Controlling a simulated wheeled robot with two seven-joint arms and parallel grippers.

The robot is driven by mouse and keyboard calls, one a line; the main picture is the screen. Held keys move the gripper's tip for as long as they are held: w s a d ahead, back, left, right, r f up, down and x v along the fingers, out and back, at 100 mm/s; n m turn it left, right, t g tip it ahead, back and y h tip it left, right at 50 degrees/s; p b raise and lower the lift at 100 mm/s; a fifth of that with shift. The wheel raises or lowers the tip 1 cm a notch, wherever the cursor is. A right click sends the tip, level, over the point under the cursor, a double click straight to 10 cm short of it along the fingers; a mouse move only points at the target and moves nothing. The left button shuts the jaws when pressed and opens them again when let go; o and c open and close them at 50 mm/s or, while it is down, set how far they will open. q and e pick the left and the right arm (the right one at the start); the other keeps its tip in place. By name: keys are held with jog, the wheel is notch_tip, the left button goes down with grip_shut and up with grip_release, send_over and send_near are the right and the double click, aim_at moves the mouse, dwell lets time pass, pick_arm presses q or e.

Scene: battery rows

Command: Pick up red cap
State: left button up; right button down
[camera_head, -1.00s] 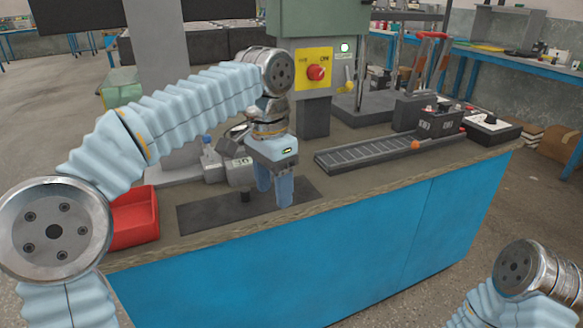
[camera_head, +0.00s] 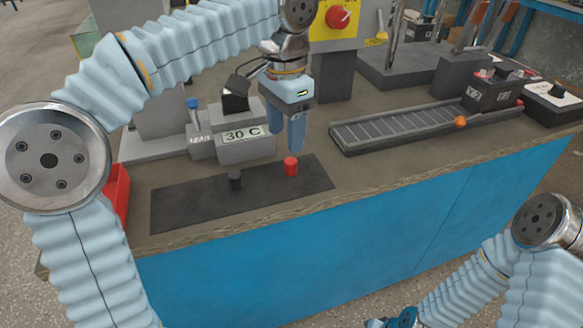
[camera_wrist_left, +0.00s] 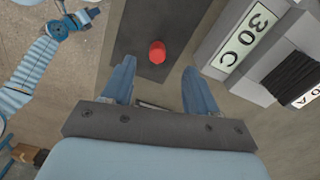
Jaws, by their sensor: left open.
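The red cap (camera_head: 290,166) is a small upright cylinder near the right part of a dark mat (camera_head: 180,204) on the bench. My left gripper (camera_head: 286,134) points down, open and empty, with its blue fingers just above and behind the cap in the head view. In the left wrist view the red cap (camera_wrist_left: 157,52) shows between and slightly beyond the fingertips (camera_wrist_left: 158,70), untouched.
A grey device reading "30 C" (camera_head: 244,147) stands close behind the mat. A conveyor (camera_head: 395,126) lies to the right, and a red bin (camera_head: 117,195) at the left. The bench front edge is close before the mat.

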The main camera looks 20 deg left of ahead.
aim_at(290, 161)
pick_arm(q)
jog(key=f, duration=0.4)
jog(key=f+b, duration=0.1)
jog(key=f, duration=0.2)
jog(key=shift+w+d, duration=0.2)
jog(key=shift+d, duration=0.15)
jog(key=shift+r, duration=0.1)
jog(key=shift+c, duration=0.4)
grip_shut()
jog(key=shift+r, duration=0.1)
jog(key=shift+r, duration=0.25)
notch_tip(290, 161, up, 3)
jog(key=shift+f+p, duration=0.1)
jog(key=shift+p, duration=0.35)
jog(key=s+d+r+p, duration=0.1)
jog(key=s+d+r, duration=0.7)
jog(key=s, duration=0.3)
jog(key=shift+d+r, duration=0.35)
jog(key=shift+r, duration=0.4)
